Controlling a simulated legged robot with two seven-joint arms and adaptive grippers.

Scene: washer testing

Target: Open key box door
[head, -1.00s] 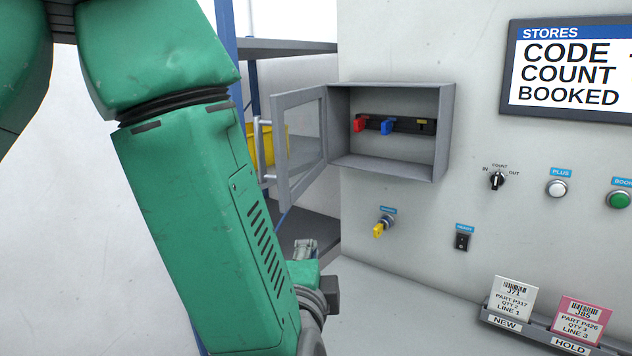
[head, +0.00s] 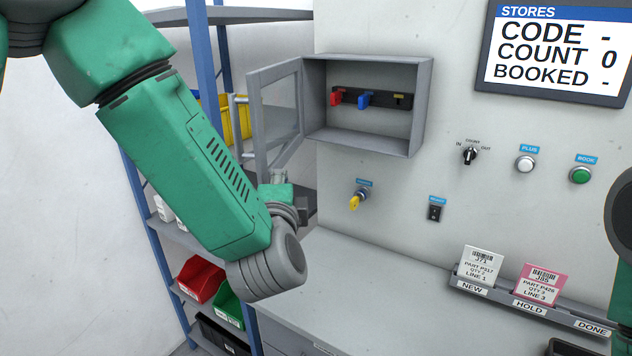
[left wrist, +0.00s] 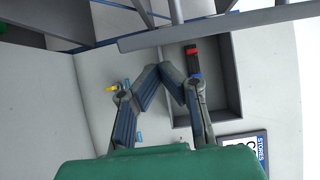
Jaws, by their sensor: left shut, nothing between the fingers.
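The grey key box (head: 425,105) is fixed to the wall panel, and its framed door (head: 252,110) stands swung wide open to the left. A vertical handle (head: 239,128) is on the door's outer face. Red (head: 337,98) and blue (head: 366,100) keys hang on a dark rail inside the box. My left gripper (head: 279,178) is below the door's lower edge, mostly hidden behind its own wrist. My right gripper is out of view; only part of my right arm shows.
A yellow key (head: 355,202) sits in a wall switch below the box. A blue-post shelf with red (head: 199,280) and yellow bins stands at left. A grey counter (head: 350,270) lies below, with a card rack (head: 530,308) at right. The counter's middle is clear.

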